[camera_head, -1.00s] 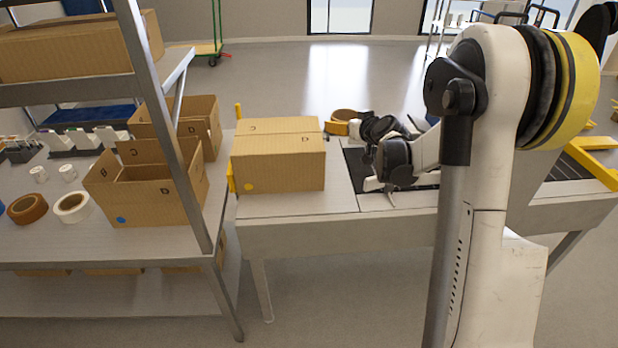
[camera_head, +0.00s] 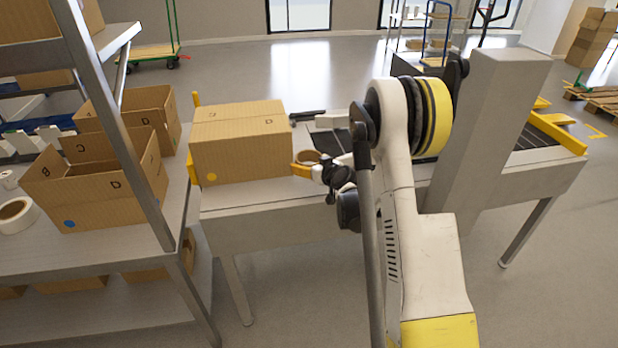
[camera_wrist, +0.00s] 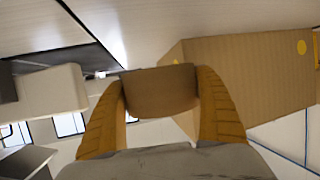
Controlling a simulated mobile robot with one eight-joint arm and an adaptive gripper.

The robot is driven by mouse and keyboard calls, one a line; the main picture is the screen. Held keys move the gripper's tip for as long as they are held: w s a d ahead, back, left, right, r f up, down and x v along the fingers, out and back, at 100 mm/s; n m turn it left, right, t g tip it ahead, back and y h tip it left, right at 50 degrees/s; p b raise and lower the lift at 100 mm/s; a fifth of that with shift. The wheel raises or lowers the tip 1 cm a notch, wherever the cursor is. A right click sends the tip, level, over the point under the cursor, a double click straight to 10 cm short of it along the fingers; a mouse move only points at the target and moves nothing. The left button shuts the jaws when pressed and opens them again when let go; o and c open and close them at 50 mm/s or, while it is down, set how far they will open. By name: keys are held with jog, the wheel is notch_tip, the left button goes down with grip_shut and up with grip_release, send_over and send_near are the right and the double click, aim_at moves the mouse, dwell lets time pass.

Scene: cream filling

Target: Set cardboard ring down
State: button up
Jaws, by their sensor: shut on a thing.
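The cardboard ring (camera_head: 309,156) is brown and small, and sits between the yellow fingers of my gripper (camera_head: 305,163) in the head view. In the wrist view my gripper (camera_wrist: 162,92) is shut on the ring (camera_wrist: 160,88), with one finger on each side of it. The ring is just right of a closed cardboard box (camera_head: 240,155), over the bench (camera_head: 265,196). My wrist and fingers hide part of the ring, and I cannot tell whether it touches the bench.
The closed box also fills the right of the wrist view (camera_wrist: 235,75). An open box (camera_head: 105,195) and a white tape roll (camera_head: 16,215) stand on the left shelf. A grey column (camera_head: 480,150) and a dark conveyor strip (camera_head: 520,140) are to the right.

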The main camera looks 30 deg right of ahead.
notch_tip(320, 180, down, 4)
jog(key=shift+f+b, duration=0.1)
jog(key=shift+b, duration=0.7)
jog(key=o, duration=1)
